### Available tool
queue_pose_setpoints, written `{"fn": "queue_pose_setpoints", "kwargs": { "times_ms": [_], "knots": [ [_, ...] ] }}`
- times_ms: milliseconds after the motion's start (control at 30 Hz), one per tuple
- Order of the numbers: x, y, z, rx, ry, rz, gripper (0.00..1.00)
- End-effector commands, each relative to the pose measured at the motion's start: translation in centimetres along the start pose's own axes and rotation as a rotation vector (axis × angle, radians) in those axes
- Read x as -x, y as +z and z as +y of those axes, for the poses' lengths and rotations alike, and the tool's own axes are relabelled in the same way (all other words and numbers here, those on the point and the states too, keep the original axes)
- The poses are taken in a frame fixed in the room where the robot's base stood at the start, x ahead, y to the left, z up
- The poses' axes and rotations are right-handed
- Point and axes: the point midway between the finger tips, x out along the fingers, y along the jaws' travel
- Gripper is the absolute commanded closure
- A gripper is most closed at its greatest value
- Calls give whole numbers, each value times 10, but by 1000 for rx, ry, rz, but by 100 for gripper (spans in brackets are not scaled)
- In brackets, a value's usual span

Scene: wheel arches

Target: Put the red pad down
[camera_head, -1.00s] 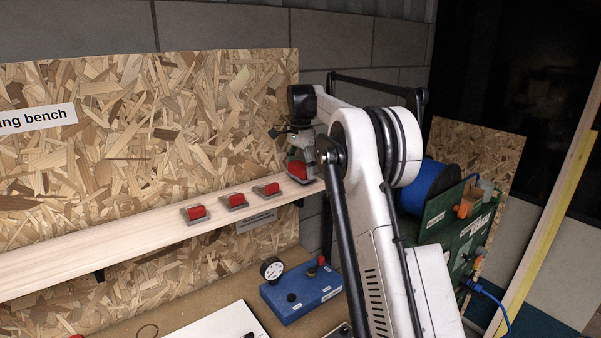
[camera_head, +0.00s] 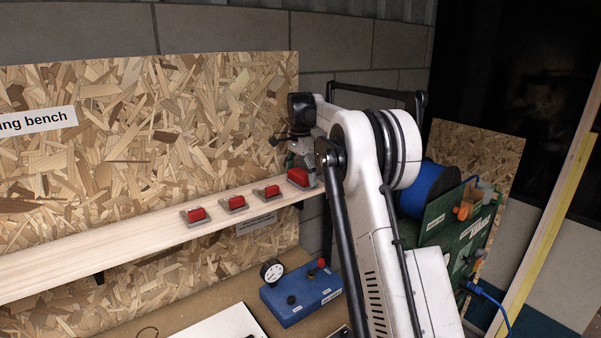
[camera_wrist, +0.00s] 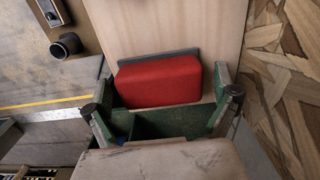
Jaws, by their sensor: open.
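The red pad (camera_head: 298,177) is a rounded block at the right end of the pale wooden shelf, and appears to rest there. In the wrist view, the red pad (camera_wrist: 158,80) lies over the pale board with a grey plate edge showing behind it. My gripper (camera_wrist: 166,92) is open, its green fingers to either side of the pad. A gap shows at the right finger; the left finger is close to the pad's edge, and contact there is unclear.
Three smaller red pads on grey bases, such as the nearest one (camera_head: 272,191), stand in a row on the shelf (camera_head: 100,240) to the left. A chipboard panel (camera_head: 150,130) rises close behind. A blue box with a gauge (camera_head: 300,295) stands below.

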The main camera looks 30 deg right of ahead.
Motion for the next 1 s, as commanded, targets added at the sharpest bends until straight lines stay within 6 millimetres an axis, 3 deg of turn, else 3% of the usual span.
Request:
{"fn": "queue_pose_setpoints", "kwargs": {
  "times_ms": [167,700,1000],
  "knots": [
    [12,0,0,0,0,0,5],
    [98,0,0,0,0,0,5],
    [120,0,0,0,0,0,5]
  ]
}}
